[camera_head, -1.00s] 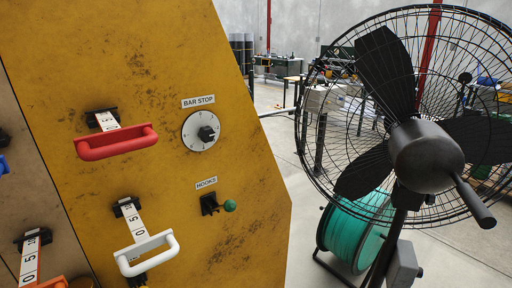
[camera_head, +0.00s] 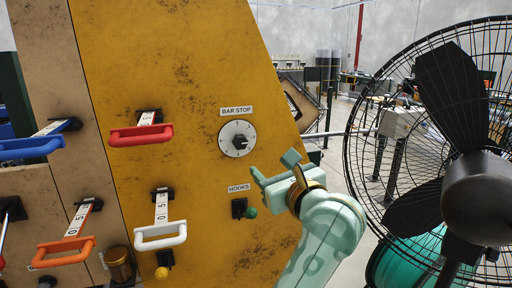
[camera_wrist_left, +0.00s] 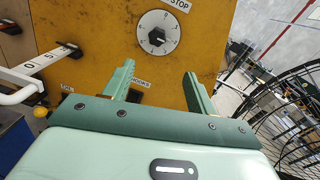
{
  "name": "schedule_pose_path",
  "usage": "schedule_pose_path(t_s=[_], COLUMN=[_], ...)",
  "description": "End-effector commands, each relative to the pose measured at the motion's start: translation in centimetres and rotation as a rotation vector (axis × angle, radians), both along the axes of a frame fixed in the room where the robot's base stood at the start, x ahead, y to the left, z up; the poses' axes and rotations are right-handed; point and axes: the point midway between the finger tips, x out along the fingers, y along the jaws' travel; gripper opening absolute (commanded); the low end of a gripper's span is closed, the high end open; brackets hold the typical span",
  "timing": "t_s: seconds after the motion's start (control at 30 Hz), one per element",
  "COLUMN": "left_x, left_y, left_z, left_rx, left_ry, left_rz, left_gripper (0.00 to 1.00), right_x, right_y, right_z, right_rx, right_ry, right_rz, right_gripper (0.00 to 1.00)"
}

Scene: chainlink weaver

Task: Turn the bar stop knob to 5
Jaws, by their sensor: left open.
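The bar stop knob (camera_head: 240,142) is a black knob on a round white dial with small marks, under the "BAR STOP" label (camera_head: 237,111) on the yellow panel (camera_head: 180,70). I cannot read which number it points at. It also shows in the left wrist view (camera_wrist_left: 156,37), ahead of the fingers. My left gripper (camera_head: 273,166) is open and empty, below and right of the dial and apart from it. In the left wrist view the two fingers (camera_wrist_left: 158,72) are spread, with the dial beyond their tips. My right gripper is not in view.
The hooks lever (camera_head: 250,211) with a green ball sits below the dial, close to my left gripper. Red (camera_head: 140,135), white (camera_head: 160,236), blue (camera_head: 30,149) and orange (camera_head: 64,252) handles stick out at left. A large caged fan (camera_head: 480,195) stands at right.

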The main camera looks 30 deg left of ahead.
Motion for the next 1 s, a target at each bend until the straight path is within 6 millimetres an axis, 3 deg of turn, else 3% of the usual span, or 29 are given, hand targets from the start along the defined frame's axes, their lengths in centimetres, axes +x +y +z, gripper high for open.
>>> schedule_pose_path(t_s=[0.6, 0.8, 1.0], left_x=[7.8, 8.9, 9.1], left_y=[11.2, 12.7, 12.9], left_z=[-0.1, -0.1, 0.0], left_rx=[0.01, 0.009, 0.008], left_ry=[0.006, 0.006, 0.005], left_rz=[0.008, 0.007, 0.006], left_gripper=[0.57, 0.57, 0.57], right_x=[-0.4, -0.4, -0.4], right_y=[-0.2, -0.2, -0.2], right_z=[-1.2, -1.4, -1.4], right_rx=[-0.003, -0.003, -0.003], right_ry=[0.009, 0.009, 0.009], right_rz=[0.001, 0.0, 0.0], right_gripper=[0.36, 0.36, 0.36])
